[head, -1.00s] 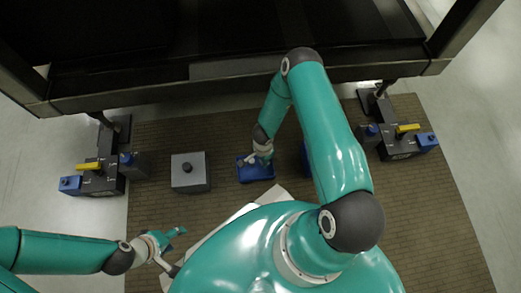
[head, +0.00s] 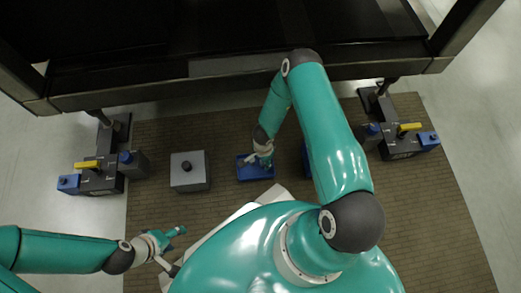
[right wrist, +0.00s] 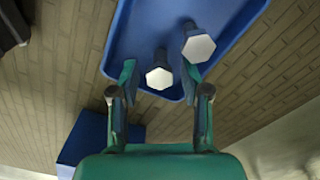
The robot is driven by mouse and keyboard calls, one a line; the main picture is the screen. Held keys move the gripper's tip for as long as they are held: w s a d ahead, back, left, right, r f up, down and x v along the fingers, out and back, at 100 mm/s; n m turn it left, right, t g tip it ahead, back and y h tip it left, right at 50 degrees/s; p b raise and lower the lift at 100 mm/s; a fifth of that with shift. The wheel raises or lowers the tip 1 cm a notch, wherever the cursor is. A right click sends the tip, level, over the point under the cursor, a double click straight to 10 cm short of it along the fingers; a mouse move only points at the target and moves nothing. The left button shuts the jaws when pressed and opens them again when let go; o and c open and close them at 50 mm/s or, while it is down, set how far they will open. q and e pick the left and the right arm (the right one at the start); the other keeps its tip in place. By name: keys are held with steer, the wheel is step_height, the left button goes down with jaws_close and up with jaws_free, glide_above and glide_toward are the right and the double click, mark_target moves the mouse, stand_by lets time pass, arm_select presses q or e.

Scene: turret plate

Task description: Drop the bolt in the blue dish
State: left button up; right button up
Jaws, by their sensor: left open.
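The blue dish (head: 256,174) lies on the brown floor mat, under my right gripper (head: 262,160). In the right wrist view the dish (right wrist: 150,25) shows two bolts with pale hexagonal heads. One bolt (right wrist: 160,78) appears between the spread fingertips of my right gripper (right wrist: 159,75), with a gap on both sides. The other bolt (right wrist: 198,45) is just beyond the right fingertip, over the dish floor. I cannot tell whether the nearer bolt touches the dish. My left gripper (head: 173,248) is open and empty at the lower left, well away from the dish.
A grey block (head: 188,176) with a dark knob stands left of the dish. A second blue thing (head: 305,158) is partly hidden behind my right arm. Dark fixtures with yellow bars stand left (head: 100,172) and right (head: 402,140). A black structure (head: 230,68) spans the back.

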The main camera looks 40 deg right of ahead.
steer(key=shift+r+p, duration=0.5)
steer(key=shift+r, duration=0.1)
step_height(320, 180, up, 11)
steer(key=p, duration=0.5)
steer(key=s+a+r+n+y, duration=0.2)
steer(key=s+a+r+n, duration=0.2)
steer(key=a+n, duration=0.4)
steer(key=s+a+r+n+y, duration=0.2)
steer(key=s+a+r+n, duration=0.2)
steer(key=a+r+n, duration=0.3)
steer(key=shift+a+r+n+t, duration=0.3)
steer(key=shift+a+n, duration=0.05)
steer(key=shift+n, duration=0.15)
